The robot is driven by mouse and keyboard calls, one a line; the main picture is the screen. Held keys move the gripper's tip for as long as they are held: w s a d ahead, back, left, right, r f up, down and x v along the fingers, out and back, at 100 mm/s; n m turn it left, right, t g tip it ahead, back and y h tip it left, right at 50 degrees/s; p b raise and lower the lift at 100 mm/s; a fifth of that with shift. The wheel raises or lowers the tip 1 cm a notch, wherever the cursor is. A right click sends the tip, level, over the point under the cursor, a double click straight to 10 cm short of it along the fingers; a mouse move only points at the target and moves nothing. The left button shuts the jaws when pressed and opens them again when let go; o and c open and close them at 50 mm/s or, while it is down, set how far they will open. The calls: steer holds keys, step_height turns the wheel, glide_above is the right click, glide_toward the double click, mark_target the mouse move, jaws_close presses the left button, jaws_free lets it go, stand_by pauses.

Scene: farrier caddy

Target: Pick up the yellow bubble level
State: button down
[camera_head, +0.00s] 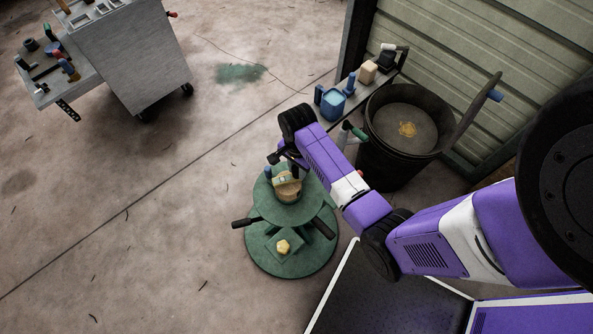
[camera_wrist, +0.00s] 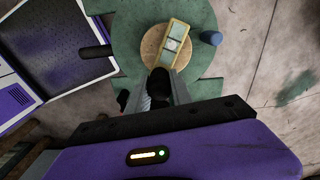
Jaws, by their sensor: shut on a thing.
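The yellow bubble level (camera_wrist: 166,57), a slim bar with pale vials, lies over a round tan wooden block (camera_wrist: 150,40) on the green round stand (camera_wrist: 200,88). In the head view the level (camera_head: 284,178) is small and partly covered by my gripper (camera_head: 287,163). In the wrist view my gripper (camera_wrist: 160,78) points at the near end of the level, and its fingers are shut on that end. Whether the level is lifted clear of the block cannot be told.
A blue cylinder (camera_wrist: 212,38) stands beside the block. A yellow lump (camera_head: 283,247) sits on the stand's lower base. A black bin (camera_head: 385,160) and a narrow shelf with bottles (camera_head: 333,104) stand right. A grey tool cart (camera_head: 130,60) is at upper left; floor between is clear.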

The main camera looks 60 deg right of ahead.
step_height(320, 180, up, 19)
steer(key=p, duration=0.4)
steer(key=shift+f, duration=0.15)
steer(key=c, duration=1.7)
jaws_free()
steer(key=shift+c, duration=0.2)
jaws_close()
